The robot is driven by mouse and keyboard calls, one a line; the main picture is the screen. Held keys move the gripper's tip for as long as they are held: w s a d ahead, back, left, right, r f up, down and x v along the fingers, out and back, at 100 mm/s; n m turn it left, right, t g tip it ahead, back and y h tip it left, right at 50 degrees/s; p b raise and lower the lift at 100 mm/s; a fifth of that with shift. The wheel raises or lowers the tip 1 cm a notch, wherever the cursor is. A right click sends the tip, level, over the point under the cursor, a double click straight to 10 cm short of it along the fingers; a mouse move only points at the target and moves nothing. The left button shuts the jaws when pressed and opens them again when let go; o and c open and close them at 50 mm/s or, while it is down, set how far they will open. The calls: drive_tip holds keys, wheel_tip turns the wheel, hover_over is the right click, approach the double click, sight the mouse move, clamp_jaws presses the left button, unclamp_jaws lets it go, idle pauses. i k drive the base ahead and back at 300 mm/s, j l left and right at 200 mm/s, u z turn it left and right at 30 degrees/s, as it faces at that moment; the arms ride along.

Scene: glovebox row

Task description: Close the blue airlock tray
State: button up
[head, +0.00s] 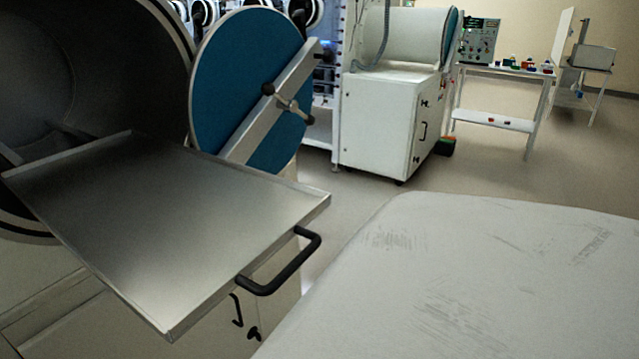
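The airlock tray (170,215) is a flat, bare metal tray with low rims. It sticks far out of the round, dark airlock opening (70,75) at the left in the head view. A black bar handle (283,268) is fixed to its front edge, at the lower middle. The blue round airlock door (235,85) stands swung open behind the tray, with a metal crossbar and a black-knobbed handle (285,103). The tray's surface looks metal, the door is blue. My gripper is not in view.
A large pale, scuffed surface (470,285) fills the lower right, close to the tray handle. A white cabinet (380,120) with another airlock cylinder stands behind. A white table (500,95) with small items is farther back. Grey floor (520,165) between them is open.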

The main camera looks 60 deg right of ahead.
sight(170, 229)
drive_tip(key=j+z, duration=0.15)
drive_tip(key=z, duration=0.25)
drive_tip(key=j+z, duration=0.15)
drive_tip(key=z, duration=0.25)
drive_tip(key=j+z, duration=0.15)
drive_tip(key=z, duration=0.25)
drive_tip(key=j+z, duration=0.15)
drive_tip(key=z, duration=0.3)
drive_tip(key=k+l+z, duration=0.1)
drive_tip(key=k+l, duration=0.15)
drive_tip(key=k+l+z, duration=0.1)
drive_tip(key=k+l, duration=0.15)
drive_tip(key=l, duration=0.25)
